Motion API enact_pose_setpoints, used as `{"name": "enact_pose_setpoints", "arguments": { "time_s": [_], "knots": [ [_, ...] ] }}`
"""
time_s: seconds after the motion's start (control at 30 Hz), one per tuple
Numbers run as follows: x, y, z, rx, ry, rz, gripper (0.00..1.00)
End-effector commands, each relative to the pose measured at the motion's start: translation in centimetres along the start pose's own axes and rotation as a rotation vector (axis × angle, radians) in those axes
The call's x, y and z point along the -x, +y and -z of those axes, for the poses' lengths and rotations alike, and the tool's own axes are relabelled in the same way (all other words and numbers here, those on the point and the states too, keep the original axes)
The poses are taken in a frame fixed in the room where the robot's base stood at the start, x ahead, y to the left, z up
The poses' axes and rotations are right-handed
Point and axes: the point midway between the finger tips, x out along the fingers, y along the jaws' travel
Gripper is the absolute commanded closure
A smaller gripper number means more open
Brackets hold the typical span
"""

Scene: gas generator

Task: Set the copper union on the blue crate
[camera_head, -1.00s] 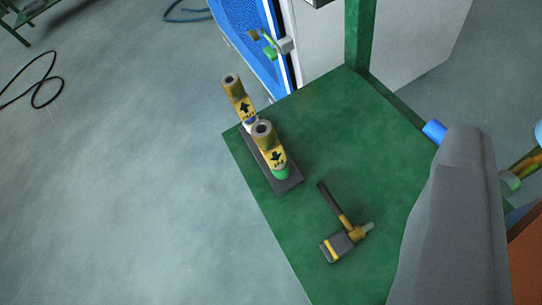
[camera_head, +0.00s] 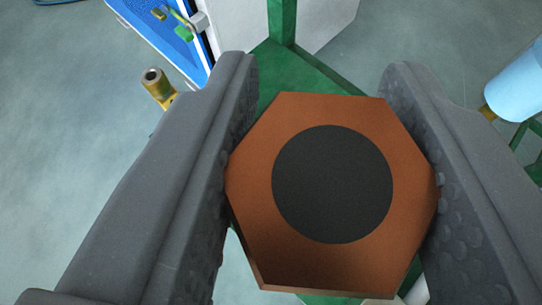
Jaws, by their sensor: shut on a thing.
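The copper union (camera_head: 256,185) is a copper-brown hexagonal piece with a round dark centre, seen large and close in the middle of the view. My gripper (camera_head: 325,120) is shut on it, with one grey finger against its left side and the other against its right side. The union hides most of what lies behind it.
A green table (camera_head: 305,78) lies behind the union, with a green post (camera_head: 282,20) rising from it. A blue panel (camera_head: 178,40) with small fittings is at the upper left. A brass-coloured fitting (camera_head: 158,88) shows beside the left finger. A light-blue cylinder (camera_head: 518,85) is at the right.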

Motion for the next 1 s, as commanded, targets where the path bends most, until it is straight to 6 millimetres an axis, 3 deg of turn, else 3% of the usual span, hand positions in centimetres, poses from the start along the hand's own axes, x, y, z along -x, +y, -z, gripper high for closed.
{"name": "enact_pose_setpoints", "arguments": {
  "time_s": [0.23,0.37,0.7,1.0],
  "knots": [
    [-4.7,-3.4,-3.3,0.004,-0.005,0.014,0.90],
    [-8.0,-4.2,-5.3,-0.003,-0.005,-0.002,0.90],
    [-15.6,-2.5,-11.4,-0.045,-0.004,-0.093,0.90],
    [-18.2,-0.7,-13.9,-0.067,0.000,-0.137,0.90]
  ]
}}
